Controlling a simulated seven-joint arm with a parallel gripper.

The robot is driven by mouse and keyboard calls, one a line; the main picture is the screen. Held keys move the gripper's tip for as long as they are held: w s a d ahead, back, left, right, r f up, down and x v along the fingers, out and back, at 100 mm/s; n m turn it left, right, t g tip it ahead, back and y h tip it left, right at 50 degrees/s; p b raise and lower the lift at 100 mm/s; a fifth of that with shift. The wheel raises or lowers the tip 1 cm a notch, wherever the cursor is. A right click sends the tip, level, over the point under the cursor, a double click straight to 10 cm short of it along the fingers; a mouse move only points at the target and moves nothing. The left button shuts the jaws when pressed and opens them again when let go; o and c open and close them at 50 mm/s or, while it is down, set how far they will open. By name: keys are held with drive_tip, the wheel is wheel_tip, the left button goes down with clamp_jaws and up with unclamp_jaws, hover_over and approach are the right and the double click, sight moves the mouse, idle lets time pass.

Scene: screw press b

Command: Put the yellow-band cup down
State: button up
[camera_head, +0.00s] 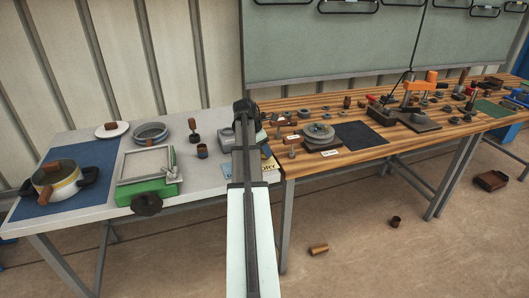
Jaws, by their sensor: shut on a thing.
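My arm (250,215) reaches up through the middle of the picture, over the join between two tables. Its far end hides my gripper, so I see neither fingers nor what they hold. I cannot make out a yellow-band cup. A small dark cup (202,150) stands on the pale table left of my arm, and no yellow band shows on it. A wide pot (62,188) with a yellowish band, dark handles and lid stands on the blue mat at the far left.
On the pale table (215,182) are a framed green press (148,178), a grey ring dish (150,132) and a white plate (112,130). The wooden table (325,166) holds a round grey stack (319,133), a black mat (360,135) and an orange-topped press (411,100). Brown pieces lie on the floor.

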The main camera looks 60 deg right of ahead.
drive_tip(key=shift+f, duration=0.8)
drive_tip(key=shift+f, duration=0.1)
drive_tip(key=o, duration=1.2)
drive_tip(key=shift+c, duration=0.2)
drive_tip(key=v, duration=1.2)
drive_tip(key=shift+d, duration=0.1)
